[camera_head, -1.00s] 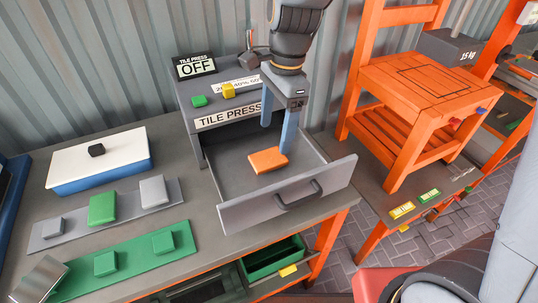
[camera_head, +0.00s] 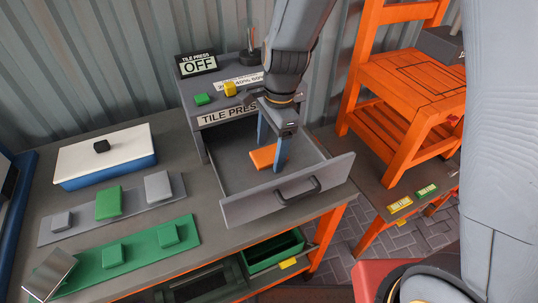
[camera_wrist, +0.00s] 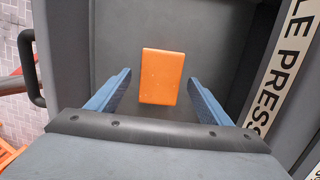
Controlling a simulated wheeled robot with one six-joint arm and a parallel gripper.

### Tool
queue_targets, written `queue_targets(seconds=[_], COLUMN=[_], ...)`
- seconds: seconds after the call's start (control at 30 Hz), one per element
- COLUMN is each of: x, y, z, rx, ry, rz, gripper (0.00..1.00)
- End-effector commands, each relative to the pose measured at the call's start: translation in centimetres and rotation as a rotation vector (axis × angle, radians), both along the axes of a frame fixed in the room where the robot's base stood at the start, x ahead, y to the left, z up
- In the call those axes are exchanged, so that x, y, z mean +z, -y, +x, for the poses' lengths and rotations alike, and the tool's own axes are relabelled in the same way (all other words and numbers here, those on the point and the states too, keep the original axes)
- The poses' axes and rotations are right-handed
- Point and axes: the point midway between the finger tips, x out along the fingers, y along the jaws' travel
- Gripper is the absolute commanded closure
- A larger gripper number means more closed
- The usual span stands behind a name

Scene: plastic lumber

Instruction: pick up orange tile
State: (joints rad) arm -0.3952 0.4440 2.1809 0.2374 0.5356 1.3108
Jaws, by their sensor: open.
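The orange tile (camera_head: 262,157) lies flat on the floor of the open grey drawer (camera_head: 232,178) of the tile press. In the wrist view the orange tile (camera_wrist: 161,76) is centred ahead of the fingers. My gripper (camera_head: 270,150) is over the drawer, its blue fingers pointing down near the tile. In the head view one finger hides the tile's right part.
The drawer's front with its black handle (camera_head: 297,193) and its side walls surround the tile. The press body (camera_head: 228,117) stands behind. A grey strip (camera_head: 75,229) and a green strip (camera_head: 85,266) with tiles lie at left. A white-topped box (camera_head: 75,158) stands behind them.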

Motion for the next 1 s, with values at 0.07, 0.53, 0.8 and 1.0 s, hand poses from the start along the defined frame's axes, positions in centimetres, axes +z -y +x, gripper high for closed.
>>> queue_targets(seconds=[0.07,0.53,0.8,1.0], x=[0.0,0.2,3.3,6.9], y=[0.0,0.0,-0.1,-0.1], z=[0.0,0.0,0.2,0.2], rx=[0.000,0.000,0.001,0.001], ry=[0.000,0.000,0.005,0.005], rz=[0.000,0.000,0.002,0.002], gripper=[0.36,0.73,0.73,0.73])
